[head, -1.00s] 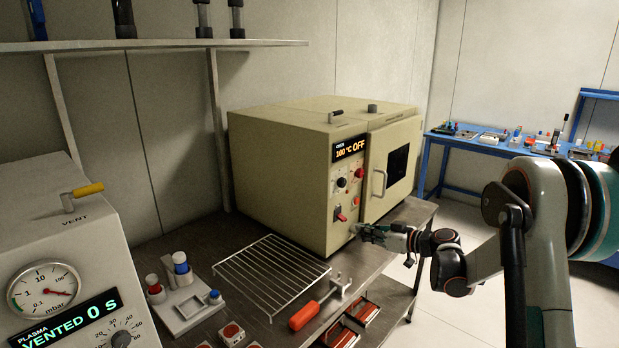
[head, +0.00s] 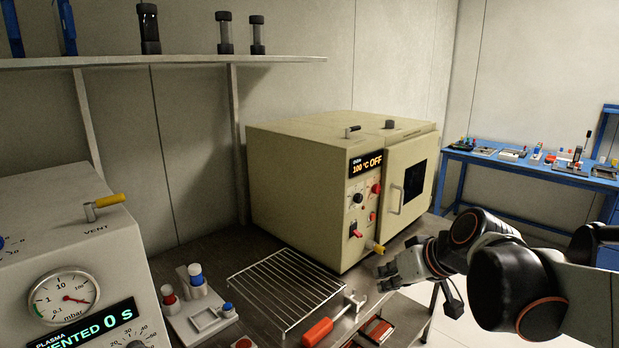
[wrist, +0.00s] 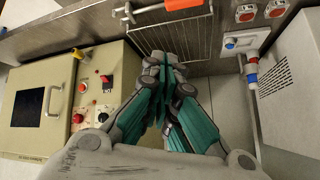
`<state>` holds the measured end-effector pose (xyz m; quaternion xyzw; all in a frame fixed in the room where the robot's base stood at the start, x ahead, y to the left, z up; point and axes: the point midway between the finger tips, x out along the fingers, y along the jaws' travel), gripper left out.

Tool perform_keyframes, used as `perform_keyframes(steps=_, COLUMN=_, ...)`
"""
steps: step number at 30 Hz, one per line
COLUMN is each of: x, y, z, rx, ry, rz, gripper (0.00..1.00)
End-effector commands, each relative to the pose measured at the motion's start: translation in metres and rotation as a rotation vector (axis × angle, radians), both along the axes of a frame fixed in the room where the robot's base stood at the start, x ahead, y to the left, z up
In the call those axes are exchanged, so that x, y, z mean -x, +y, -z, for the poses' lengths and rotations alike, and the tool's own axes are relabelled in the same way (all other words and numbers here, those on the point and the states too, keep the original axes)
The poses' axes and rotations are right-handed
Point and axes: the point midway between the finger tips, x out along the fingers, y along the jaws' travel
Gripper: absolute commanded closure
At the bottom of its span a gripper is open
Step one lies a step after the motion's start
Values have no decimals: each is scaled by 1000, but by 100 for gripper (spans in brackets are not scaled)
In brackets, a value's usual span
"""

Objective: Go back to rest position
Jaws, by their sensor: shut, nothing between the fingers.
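My gripper (head: 384,274) is beside the lower right front of the beige oven, above the bench edge, in the head view. In the wrist view my gripper (wrist: 168,70) has its teal-padded fingers together with nothing between them. The oven (head: 300,180) has its door closed and its display reads 100 °C OFF. The oven also shows at the left of the wrist view (wrist: 60,110).
A wire rack (head: 284,285) and a red-handled tool (head: 318,331) lie on the bench. A white holder (head: 205,318) with red and blue capped bottles stands left of the rack. The plasma unit (head: 60,220) is at the far left. A blue table (head: 540,170) stands at the back right.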

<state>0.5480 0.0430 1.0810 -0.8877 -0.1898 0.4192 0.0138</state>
Motion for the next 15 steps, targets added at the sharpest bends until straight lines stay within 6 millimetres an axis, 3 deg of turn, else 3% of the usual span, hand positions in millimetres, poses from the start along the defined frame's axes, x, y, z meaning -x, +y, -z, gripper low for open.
perform_keyframes(steps=1, x=18, y=0, z=0, rx=16, ry=12, rz=20, gripper=100)
perform_keyframes(steps=6, x=70, y=-8, z=4, rx=71, ry=50, rz=105, gripper=100)
perform_keyframes(steps=15, x=151, y=-29, z=23, rx=161, ry=73, rz=254, gripper=100)
